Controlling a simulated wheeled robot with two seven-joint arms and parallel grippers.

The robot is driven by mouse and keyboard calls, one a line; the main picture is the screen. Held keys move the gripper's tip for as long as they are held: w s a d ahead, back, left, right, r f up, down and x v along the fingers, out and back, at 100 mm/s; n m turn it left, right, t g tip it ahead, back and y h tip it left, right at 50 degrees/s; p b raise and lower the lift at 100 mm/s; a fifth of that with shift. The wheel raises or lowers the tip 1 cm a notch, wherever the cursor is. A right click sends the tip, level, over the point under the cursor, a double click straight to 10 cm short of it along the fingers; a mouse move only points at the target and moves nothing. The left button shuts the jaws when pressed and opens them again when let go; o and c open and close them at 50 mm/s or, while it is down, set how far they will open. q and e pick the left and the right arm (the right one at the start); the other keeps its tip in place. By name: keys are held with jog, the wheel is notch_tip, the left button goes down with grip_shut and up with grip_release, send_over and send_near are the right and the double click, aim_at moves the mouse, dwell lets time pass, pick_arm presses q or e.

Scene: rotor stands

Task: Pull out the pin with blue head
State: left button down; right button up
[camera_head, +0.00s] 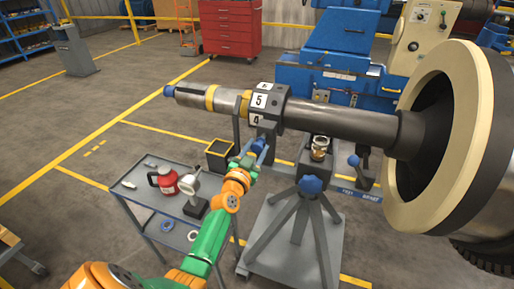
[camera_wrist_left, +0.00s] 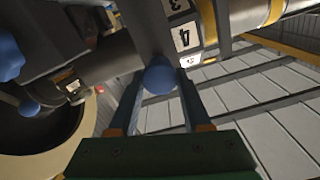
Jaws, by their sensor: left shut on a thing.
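The pin's round blue head (camera_wrist_left: 160,75) sits between the fingertips of my left gripper (camera_wrist_left: 159,82) in the left wrist view, just below the black numbered collar (camera_wrist_left: 182,32). The gripper is shut on this head. In the head view my left gripper (camera_head: 257,150) reaches up from the lower left to the underside of the numbered collar (camera_head: 262,104) on the rotor shaft (camera_head: 335,122). There the pin is largely hidden by the gripper. The pin's shank is not visible. My right gripper is not in view.
A grey stand with a blue knob (camera_head: 311,185) and a second blue ball knob (camera_head: 353,160) are right of the gripper. A grey cart (camera_head: 150,215) with a red canister (camera_head: 165,181) and a dial gauge (camera_head: 189,184) is at left. The large rotor disc (camera_head: 440,120) fills the right.

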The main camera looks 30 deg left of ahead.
pick_arm(q)
jog(key=shift+f, duration=0.2)
jog(key=shift+c, duration=1.8)
grip_release()
jog(key=shift+r, duration=0.1)
jog(key=v, duration=0.7)
